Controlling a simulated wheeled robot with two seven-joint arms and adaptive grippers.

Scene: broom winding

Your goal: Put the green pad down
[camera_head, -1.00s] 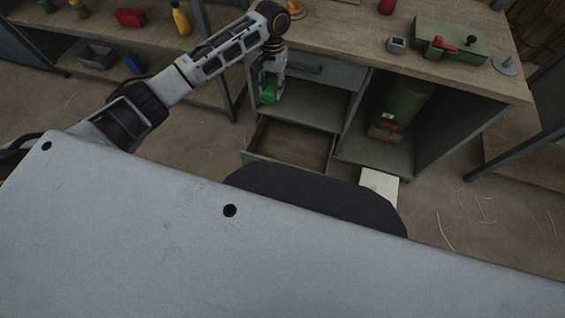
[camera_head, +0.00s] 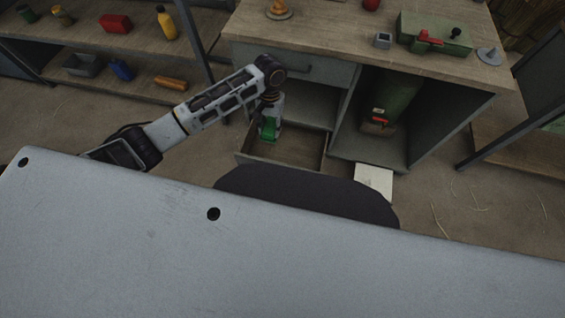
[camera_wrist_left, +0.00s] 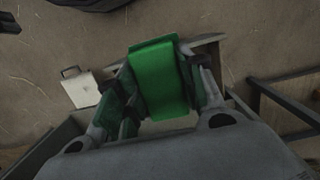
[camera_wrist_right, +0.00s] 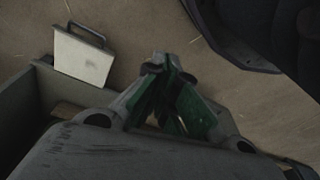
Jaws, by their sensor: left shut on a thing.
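The green pad (camera_head: 268,131) is between the fingers of my left gripper (camera_head: 268,138), which is shut on it. It also shows as a bright green block in the left wrist view (camera_wrist_left: 158,78). In the head view the pad is at the left end of the open lower drawer (camera_head: 322,155). I cannot tell whether it touches the drawer. My right gripper (camera_wrist_right: 168,66) has its fingertips together with nothing visible between them; it is outside the head view.
A pale flat object with a handle (camera_wrist_right: 84,54) lies by the drawer. A shelf (camera_head: 60,48) stands at left.

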